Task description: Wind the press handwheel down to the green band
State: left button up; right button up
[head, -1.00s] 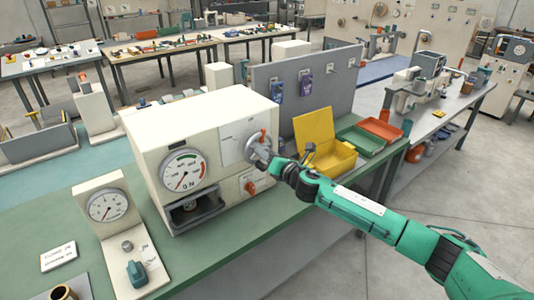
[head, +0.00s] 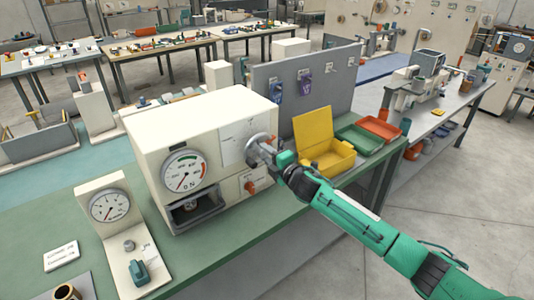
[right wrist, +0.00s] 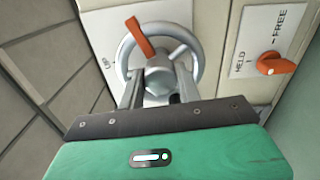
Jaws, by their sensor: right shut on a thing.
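The cream press (head: 200,112) stands on the green bench. Its round dial (head: 184,172) has a dark green and a red stretch on its upper arc, and its needle points to the lower left. The grey handwheel (head: 252,146) is on the press front, right of the dial. My right gripper (head: 266,153) is at the handwheel. My left gripper is not in view.
An orange held/free lever (head: 250,187) sits below the handwheel. A smaller gauge stand (head: 103,235) is at the left. A yellow open box (head: 325,155) and green and red trays (head: 381,128) lie right of the press, near my right arm.

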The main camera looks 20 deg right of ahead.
jog(key=m+p, duration=0.1)
jog(key=m, duration=0.4)
jog(key=shift+m, duration=0.3)
jog(key=m, duration=0.5)
jog(key=shift+f+p, duration=0.15)
jog(key=shift+p, duration=0.25)
jog(key=m, duration=0.5)
jog(key=shift+a+f+m, duration=0.15)
jog(key=shift+m, duration=0.25)
jog(key=m, duration=0.5)
jog(key=shift+s+a+m, duration=0.1)
jog(key=shift+m, duration=0.2)
jog(key=o, duration=1)
